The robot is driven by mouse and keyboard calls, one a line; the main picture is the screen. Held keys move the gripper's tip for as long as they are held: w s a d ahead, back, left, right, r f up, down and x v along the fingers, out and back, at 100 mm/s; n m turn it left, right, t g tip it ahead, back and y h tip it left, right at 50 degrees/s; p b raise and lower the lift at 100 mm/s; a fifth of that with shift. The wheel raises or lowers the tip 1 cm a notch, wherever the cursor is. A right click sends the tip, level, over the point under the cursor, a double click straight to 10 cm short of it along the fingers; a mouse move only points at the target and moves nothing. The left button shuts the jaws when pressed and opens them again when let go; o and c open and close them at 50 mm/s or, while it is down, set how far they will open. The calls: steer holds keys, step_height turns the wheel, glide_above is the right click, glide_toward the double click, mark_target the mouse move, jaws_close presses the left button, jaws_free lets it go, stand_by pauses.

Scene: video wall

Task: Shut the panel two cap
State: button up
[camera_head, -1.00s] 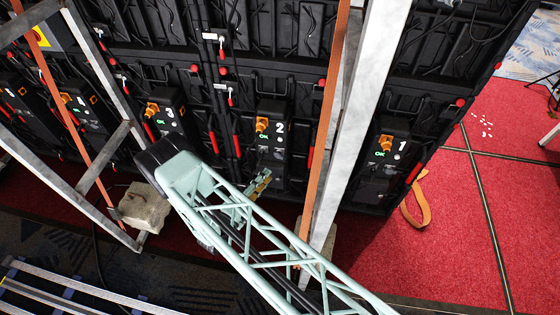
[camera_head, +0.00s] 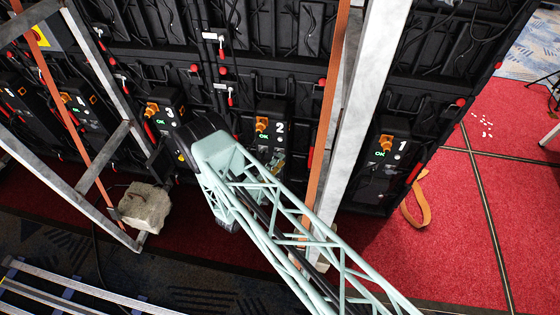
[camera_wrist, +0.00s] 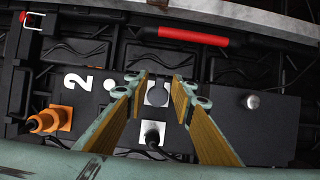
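Panel two (camera_head: 271,128), marked with a white 2, stands in the middle of the black wall in the head view. Its number and face (camera_wrist: 78,84) also show in the wrist view. A round grey port (camera_wrist: 157,94) on panel two lies between my fingertips; I cannot clearly tell whether its cap is open or shut. Below it a dark plug (camera_wrist: 152,137) sits on a light square plate. My gripper (camera_wrist: 162,84) is open, its two tan-padded fingers on either side of the port, nothing held. In the head view my gripper (camera_head: 277,162) is small and partly hidden by my arm.
An orange connector (camera_wrist: 45,121) sits left of the fingers, a silver knob (camera_wrist: 252,101) to the right, and a red handle (camera_wrist: 193,36) above. A metal post (camera_head: 362,110) and orange strap (camera_head: 325,120) stand right of panel two. A stone block (camera_head: 145,208) lies left.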

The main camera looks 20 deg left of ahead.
steer(key=shift+w+d, duration=0.15)
steer(key=shift+w, duration=0.4)
steer(key=shift+c, duration=0.5)
steer(key=c, duration=0.5)
steer(key=shift+w+d+n+y, duration=0.1)
steer(key=shift+d+n+y, duration=0.05)
steer(key=shift+n+y, duration=0.15)
steer(key=shift+w+d+r+n+t+y+p, duration=0.15)
steer(key=shift+w+n+y+p, duration=0.25)
steer(key=shift+y, duration=0.4)
steer(key=shift+w+d+f+n+t+y+p, duration=0.15)
steer(key=shift+n+y, duration=0.35)
steer(key=shift+y, duration=0.3)
steer(key=shift+w+d+r+n+y, duration=0.1)
steer(key=shift+w+n+y, duration=0.1)
steer(key=shift+n+y, duration=0.8)
steer(key=shift+y, duration=1)
steer(key=shift+c, duration=0.3)
